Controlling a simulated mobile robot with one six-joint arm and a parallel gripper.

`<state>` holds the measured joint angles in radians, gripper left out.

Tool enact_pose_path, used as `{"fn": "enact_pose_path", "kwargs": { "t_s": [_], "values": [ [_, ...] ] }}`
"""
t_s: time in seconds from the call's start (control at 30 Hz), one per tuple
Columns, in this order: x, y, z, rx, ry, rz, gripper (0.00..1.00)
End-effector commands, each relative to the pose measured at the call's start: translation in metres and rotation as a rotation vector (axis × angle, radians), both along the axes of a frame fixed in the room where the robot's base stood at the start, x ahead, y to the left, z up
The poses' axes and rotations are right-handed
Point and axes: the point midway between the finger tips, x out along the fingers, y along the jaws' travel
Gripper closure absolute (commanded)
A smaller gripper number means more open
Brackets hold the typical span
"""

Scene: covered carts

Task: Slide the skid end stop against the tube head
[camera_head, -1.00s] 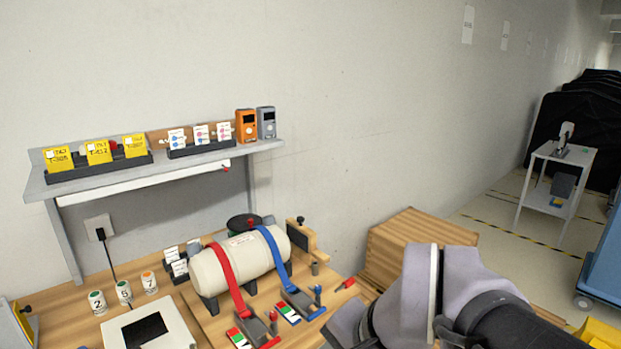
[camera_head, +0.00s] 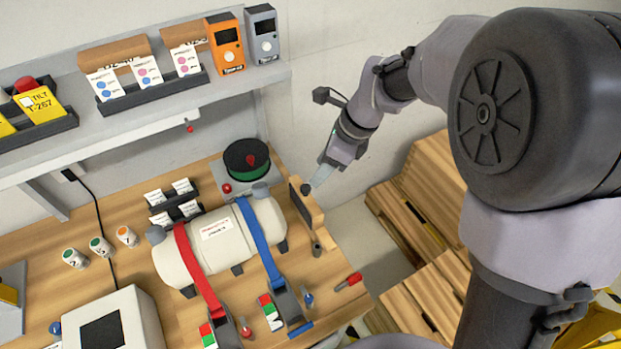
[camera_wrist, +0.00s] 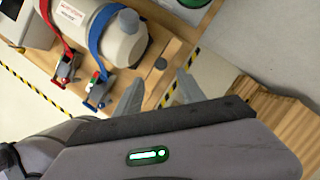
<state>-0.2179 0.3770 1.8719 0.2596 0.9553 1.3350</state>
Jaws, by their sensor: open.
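The cream tube (camera_head: 215,243) lies on the wooden skid, under a red strap (camera_head: 198,270) and a blue strap (camera_head: 259,242). The end stop (camera_head: 314,216) is an upright wooden piece with a dark pad and a dark knob (camera_head: 306,188), to the right of the tube head (camera_head: 280,218). A gap shows between pad and head. My gripper (camera_head: 318,184) is open beside the end stop's knob, at its upper right.
A round green-and-black device (camera_head: 247,160) stands behind the tube. A shelf (camera_head: 200,105) with cards and two meters hangs above. Strap ratchets, a red-handled tool (camera_head: 348,281) and a white box (camera_head: 115,325) are in front. Wooden crates (camera_head: 425,200) stand at the right.

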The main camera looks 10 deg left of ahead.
Motion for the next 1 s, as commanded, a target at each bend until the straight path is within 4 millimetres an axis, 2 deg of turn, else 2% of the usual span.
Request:
{"fn": "enact_pose_path", "kwargs": {
  "t_s": [0.03,0.1,0.3,0.47,0.7,0.93,1.0],
  "values": [
    [0.0,0.006,-0.018,-0.001,0.003,0.002,0.53],
    [0.001,0.013,-0.035,0.0,0.002,0.002,0.53],
    [0.003,0.027,-0.067,0.0,0.001,0.001,0.53],
    [0.004,0.031,-0.075,0.0,0.0,0.001,0.53],
    [0.004,0.031,-0.075,0.0,-0.001,0.001,0.53],
    [0.004,0.031,-0.075,0.001,-0.002,0.001,0.98],
    [0.004,0.031,-0.075,0.001,-0.002,0.001,1.0]
  ]
}}
